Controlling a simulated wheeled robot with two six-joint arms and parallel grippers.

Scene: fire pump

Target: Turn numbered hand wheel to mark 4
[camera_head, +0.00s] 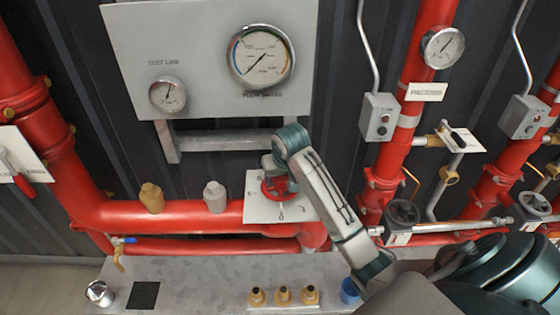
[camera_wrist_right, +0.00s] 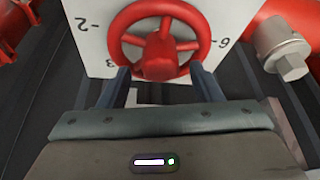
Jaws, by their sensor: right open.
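The red hand wheel (camera_head: 277,188) sits on a white plate (camera_head: 257,208) in front of the thick red pipe. In the right wrist view the spoked wheel (camera_wrist_right: 163,40) fills the top middle, on its plate (camera_wrist_right: 95,45). Marks reading 2 and 3 show on the left of the plate, and one like 6 on the right. My right gripper (camera_wrist_right: 163,84) is open, its two fingers apart at either side of the wheel's near rim. I cannot tell whether they touch it. In the head view my right wrist partly covers the wheel. My left gripper is not in view.
A gauge panel (camera_head: 200,95) hangs behind and above, with a grey bracket (camera_head: 220,142) under it. Brass and grey plugs (camera_head: 152,198) stand on the pipe left of the wheel. Below is a metal bench top (camera_head: 200,275) with several brass fittings. Dark valve wheels (camera_head: 402,212) are to the right.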

